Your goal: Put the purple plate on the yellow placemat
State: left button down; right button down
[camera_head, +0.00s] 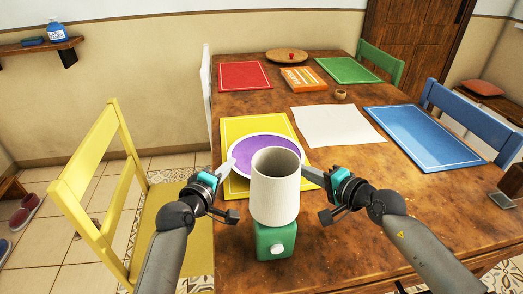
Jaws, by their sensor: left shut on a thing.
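The purple plate (245,157) with a white rim is over the yellow placemat (238,126) at the near left of the table. I cannot tell whether it rests flat on the mat or is held just above it. My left gripper (226,170) is shut on the plate's left rim. My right gripper (314,176) is right of the plate, its fingers pointing left. Its fingertips are partly hidden by a pale cylinder, so I cannot tell its opening. The cylinder also hides the plate's near right part.
The pale open-topped cylinder (275,192) stands on a green base (270,241) at the near edge. A white placemat (338,125), blue placemat (423,135), red placemat (243,75) and green placemat (345,70) lie beyond. A yellow chair (92,160) stands left.

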pick_arm(q)
jog(key=shift+f+b, duration=0.55)
jog(key=shift+f, duration=0.1)
pick_arm(e)
jog(key=shift+f, duration=0.65)
pick_arm(q)
jog(key=c, duration=1)
grip_release()
pick_arm(e)
jog(key=c, duration=1)
grip_release()
jog(key=shift+c, duration=0.2)
pick_arm(q)
jog(key=shift+s, duration=0.1)
